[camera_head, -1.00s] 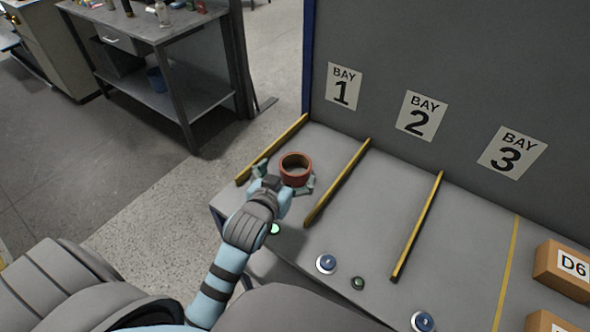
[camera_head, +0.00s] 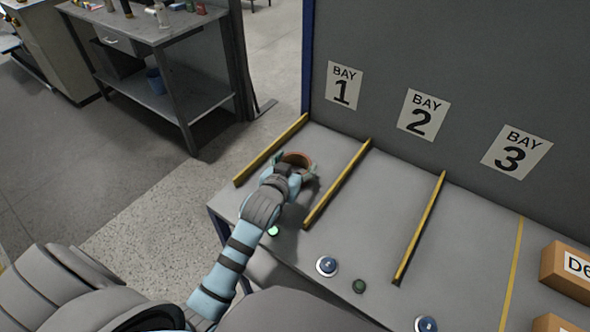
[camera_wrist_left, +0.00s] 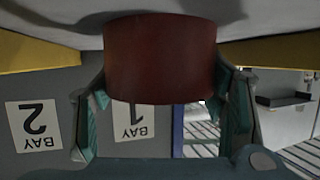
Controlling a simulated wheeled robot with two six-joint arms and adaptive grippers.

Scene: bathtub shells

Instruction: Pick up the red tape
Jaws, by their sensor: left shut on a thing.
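The red tape (camera_head: 298,158) is a short, open-topped roll in bay 1, between two yellow dividers. My left gripper (camera_head: 295,167) is around it, with a finger on each side, shut on it; my wrist hides much of the roll in the head view. In the left wrist view, which is upside down, the red tape (camera_wrist_left: 160,58) stands between the two fingers of the gripper (camera_wrist_left: 164,98) and looks to be at the grey surface. My right gripper is not in view.
Yellow dividers (camera_head: 337,184) (camera_head: 271,150) flank bay 1. Buttons (camera_head: 326,266) line the bench front, and cardboard boxes (camera_head: 567,270) stand at the right. Bays 2 and 3 look empty. A grey wall with bay signs (camera_head: 424,115) rises behind.

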